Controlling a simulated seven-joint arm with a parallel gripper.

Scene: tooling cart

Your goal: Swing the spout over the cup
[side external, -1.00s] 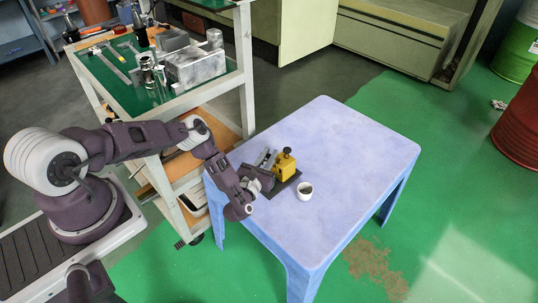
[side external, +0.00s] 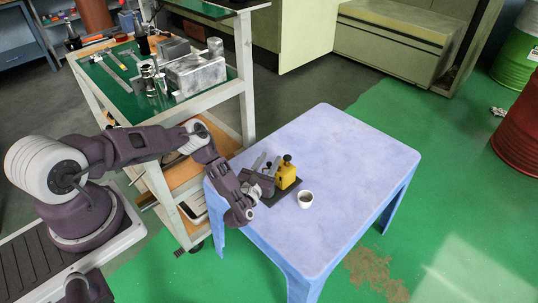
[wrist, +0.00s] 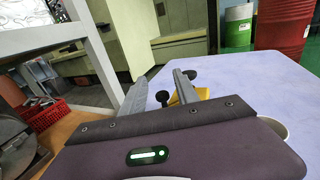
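A yellow block-shaped dispenser (side external: 287,178) with a black knob on top stands on a dark base plate (side external: 268,198) on the table. In the wrist view, its yellow body (wrist: 190,96) is partly hidden behind my gripper. Two black knobs show there, one between my fingers and one beyond the right finger. I cannot tell which part is the spout. A white cup (side external: 305,200) with dark contents stands right of the base; its rim (wrist: 283,129) peeks past my gripper. My gripper (side external: 267,162) is just left of the dispenser, fingers apart; I cannot make out contact with it.
The pale blue table (side external: 345,165) is clear to the right and behind. A metal cart (side external: 215,95) loaded with metal parts and tools stands close to the table's left side. A red drum (side external: 519,125) and a green drum (side external: 517,55) stand far right.

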